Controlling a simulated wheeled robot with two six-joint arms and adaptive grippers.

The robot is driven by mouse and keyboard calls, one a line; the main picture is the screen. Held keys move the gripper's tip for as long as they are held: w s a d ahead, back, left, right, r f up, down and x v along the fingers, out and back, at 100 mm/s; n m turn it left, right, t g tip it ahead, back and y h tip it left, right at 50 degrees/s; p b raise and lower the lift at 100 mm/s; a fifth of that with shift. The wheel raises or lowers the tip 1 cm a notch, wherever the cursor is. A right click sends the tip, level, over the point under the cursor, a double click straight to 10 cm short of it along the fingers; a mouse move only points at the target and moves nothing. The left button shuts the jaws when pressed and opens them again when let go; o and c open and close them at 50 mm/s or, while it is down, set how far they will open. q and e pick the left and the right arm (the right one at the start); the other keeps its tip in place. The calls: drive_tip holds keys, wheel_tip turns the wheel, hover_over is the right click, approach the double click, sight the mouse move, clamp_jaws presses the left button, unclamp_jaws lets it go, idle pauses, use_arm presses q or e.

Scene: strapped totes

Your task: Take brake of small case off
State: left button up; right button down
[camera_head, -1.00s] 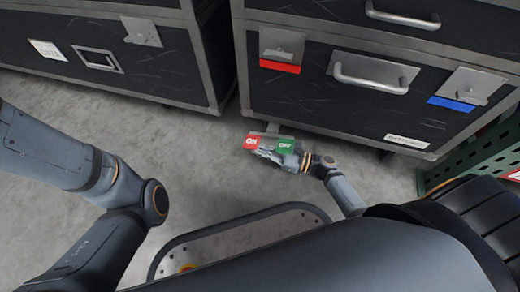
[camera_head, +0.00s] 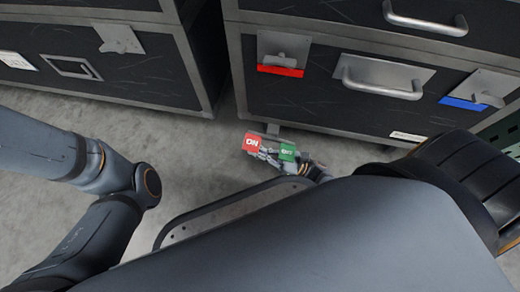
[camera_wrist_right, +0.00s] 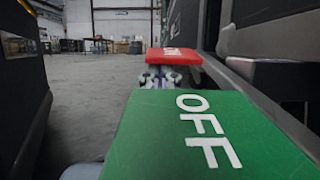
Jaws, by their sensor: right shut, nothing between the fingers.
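The brake pedal has a red ON plate (camera_head: 253,143) and a green OFF plate (camera_head: 288,151), low at the front bottom edge of the right-hand black case (camera_head: 330,105). In the right wrist view the green OFF plate (camera_wrist_right: 205,135) fills the foreground and the red plate (camera_wrist_right: 172,56) is behind it. My right gripper (camera_head: 268,156) is shut and empty, right at the pedal. Its fingertips (camera_wrist_right: 158,78) show between the two plates in the wrist view. I cannot tell whether it touches the pedal. My left arm is at the left; its gripper is out of view.
Another black case (camera_head: 110,65) stands at the left, with a narrow gap between the cases. The right case has a handle (camera_head: 380,80), a red-marked latch (camera_head: 281,52) and a blue-marked latch (camera_head: 478,90). Grey floor (camera_head: 185,150) is clear in front.

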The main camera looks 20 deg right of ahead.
drive_tip(key=s+d+f, duration=0.1)
drive_tip(key=s+d, duration=0.7)
drive_tip(key=d, duration=0.4)
drive_tip(key=shift+s, duration=0.15)
drive_tip(key=shift+d, duration=0.1)
